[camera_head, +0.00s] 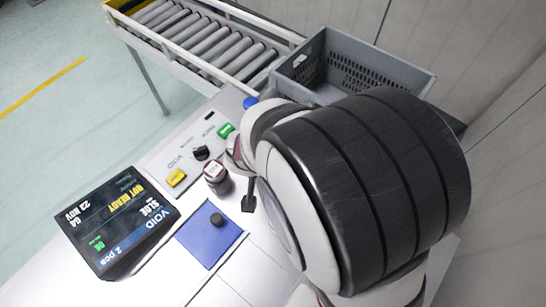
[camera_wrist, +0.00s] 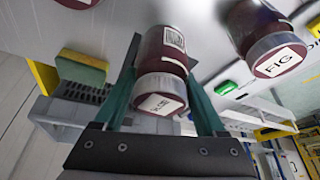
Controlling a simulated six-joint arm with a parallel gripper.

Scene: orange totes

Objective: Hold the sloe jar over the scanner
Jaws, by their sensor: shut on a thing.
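In the wrist view, my gripper (camera_wrist: 160,112) is shut on a dark red jar (camera_wrist: 160,70) with a pale lid label. The label's short word is hard to read but looks like SLOE; a barcode sticker is on its side. The jar sits between the two green fingers. In the head view my arm hides most of the gripper and the held jar; one dark finger shows beside the white counter. I cannot tell for certain which item is the scanner. A blue square plate (camera_head: 202,243) with a black knob lies on the counter near the finger.
A FIG jar (camera_wrist: 268,42) stands right of the held jar. A jar (camera_head: 216,178) stands near the yellow button (camera_head: 176,178). A screen (camera_head: 117,222) reads VOID, SLOE, NOT READY. A grey crate (camera_head: 405,72) and roller conveyor (camera_head: 205,40) are behind. A yellow-green block (camera_wrist: 82,68) is left.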

